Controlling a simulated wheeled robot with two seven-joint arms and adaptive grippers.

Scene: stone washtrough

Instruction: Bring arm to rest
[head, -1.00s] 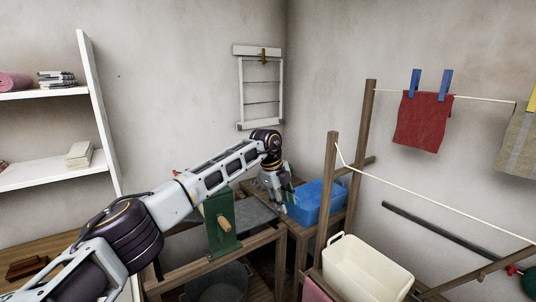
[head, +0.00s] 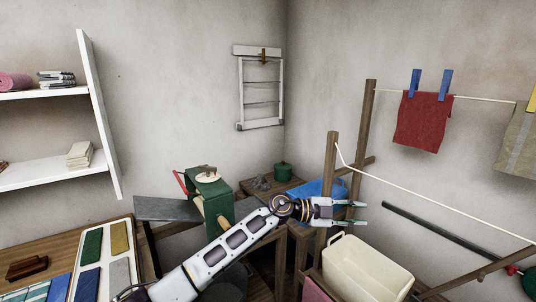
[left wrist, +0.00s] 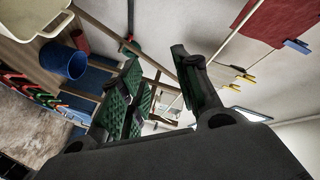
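My left arm reaches in from the bottom of the head view. My left gripper (head: 364,213) points right, with its two fingers apart and nothing between them. The left wrist view also shows the spread green-padded fingers of the left gripper (left wrist: 160,85) with an empty gap. My right gripper is in neither view.
A wooden rack post (head: 328,180) stands close to the gripper. A cream bin (head: 366,270), a green mangle (head: 210,196) and a lidded green pot (head: 283,172) are nearby. A red cloth (head: 422,120) hangs at right.

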